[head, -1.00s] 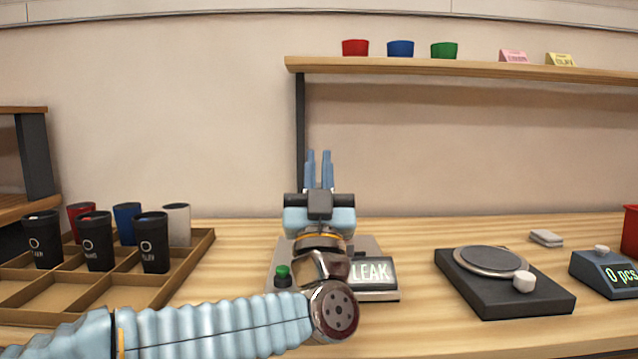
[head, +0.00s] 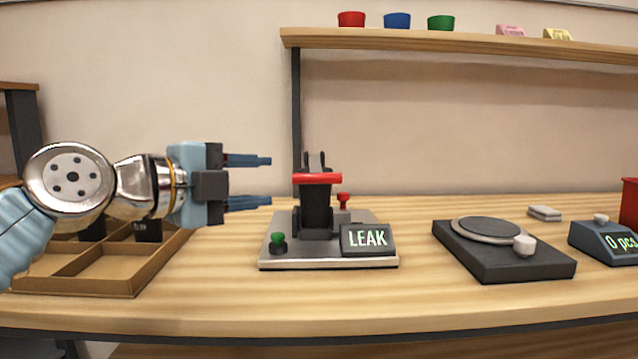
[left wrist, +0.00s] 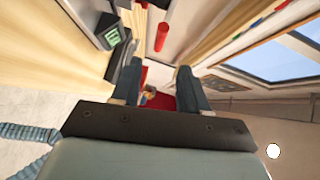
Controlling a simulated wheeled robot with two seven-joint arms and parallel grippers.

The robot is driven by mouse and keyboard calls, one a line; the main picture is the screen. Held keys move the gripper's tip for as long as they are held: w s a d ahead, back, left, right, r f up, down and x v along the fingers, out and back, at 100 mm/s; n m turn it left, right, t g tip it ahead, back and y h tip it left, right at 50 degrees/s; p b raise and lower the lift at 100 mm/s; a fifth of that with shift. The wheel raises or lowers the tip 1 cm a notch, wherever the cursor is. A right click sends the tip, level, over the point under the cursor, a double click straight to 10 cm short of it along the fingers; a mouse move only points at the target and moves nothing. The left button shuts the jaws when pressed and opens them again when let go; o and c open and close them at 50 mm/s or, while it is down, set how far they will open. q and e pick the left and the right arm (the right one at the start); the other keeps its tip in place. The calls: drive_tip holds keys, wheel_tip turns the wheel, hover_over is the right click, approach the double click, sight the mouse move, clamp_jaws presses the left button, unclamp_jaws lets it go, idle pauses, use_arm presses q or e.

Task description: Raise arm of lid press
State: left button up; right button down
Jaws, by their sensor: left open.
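The lid press has a grey base plate (head: 290,255), a black upright body (head: 316,212) and a red crossbar (head: 317,178). Its display (head: 367,238) reads LEAK. A green knob (head: 278,242) sits at its left front and a red knob (head: 343,199) behind on the right. The red bar also shows in the left wrist view (left wrist: 161,36). My left gripper (head: 268,180) is open and empty, left of the red bar at about its height, fingers pointing right and apart from it. My right gripper is not in view.
A wooden divided tray (head: 110,284) stands on the left behind my left arm, with its cups mostly hidden. A black turntable device (head: 505,262) and a counter reading 0 pcs (head: 605,245) stand right. A shelf (head: 420,42) with cups hangs above. Bench between press and turntable is clear.

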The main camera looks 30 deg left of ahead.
sight(313, 179)
use_arm(q)
drive_tip(key=x, duration=1.3)
drive_tip(key=shift+w+f+p, duration=0.1)
drive_tip(key=shift+p, duration=0.25)
clamp_jaws()
